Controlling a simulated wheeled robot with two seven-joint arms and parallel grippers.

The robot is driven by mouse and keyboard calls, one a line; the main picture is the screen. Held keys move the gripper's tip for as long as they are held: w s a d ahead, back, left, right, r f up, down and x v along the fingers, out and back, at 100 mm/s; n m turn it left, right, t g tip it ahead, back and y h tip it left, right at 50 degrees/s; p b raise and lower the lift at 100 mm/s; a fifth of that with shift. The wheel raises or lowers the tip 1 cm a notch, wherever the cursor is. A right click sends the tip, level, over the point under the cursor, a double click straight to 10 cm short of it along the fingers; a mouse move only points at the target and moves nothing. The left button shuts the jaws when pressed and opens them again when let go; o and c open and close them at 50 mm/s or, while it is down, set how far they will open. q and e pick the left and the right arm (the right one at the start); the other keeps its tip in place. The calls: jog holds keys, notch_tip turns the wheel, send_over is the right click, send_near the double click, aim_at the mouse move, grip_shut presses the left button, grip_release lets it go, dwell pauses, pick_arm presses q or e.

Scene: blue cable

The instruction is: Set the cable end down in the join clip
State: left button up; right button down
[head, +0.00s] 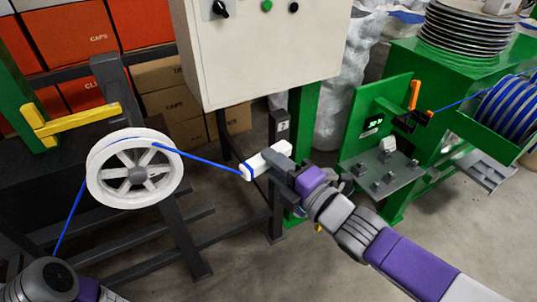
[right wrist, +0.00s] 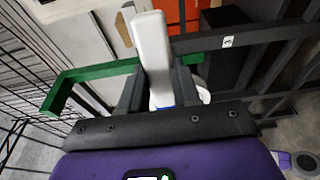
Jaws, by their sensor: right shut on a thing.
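My right gripper (head: 279,163) is shut on a white block-like piece (head: 266,160) at the end of the blue cable (head: 205,160). The cable runs from the white spoked wheel (head: 93,178) to the piece and wraps around its left end. In the right wrist view, the white piece (right wrist: 152,50) stands between the dark fingers of the right gripper (right wrist: 160,88). It is held in the air, left of the green machine. Small grey fixtures (head: 388,153) sit on that machine's plate; I cannot tell which is the join clip. Part of my left arm shows at bottom left, its gripper out of view.
The green machine (head: 376,107) has a grey plate (head: 375,184), orange levers (head: 414,95) and a blue cable spool (head: 507,105). A white control box (head: 262,50) hangs above the dark frame (head: 190,230). Stacked plates (head: 470,35) stand at top right. Floor is clear at the front.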

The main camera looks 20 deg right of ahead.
jog(key=shift+d, duration=0.1)
jog(key=w+d+b, duration=0.1)
jog(key=w+d, duration=0.2)
jog(key=d, duration=2.6)
jog(key=shift+d, duration=0.35)
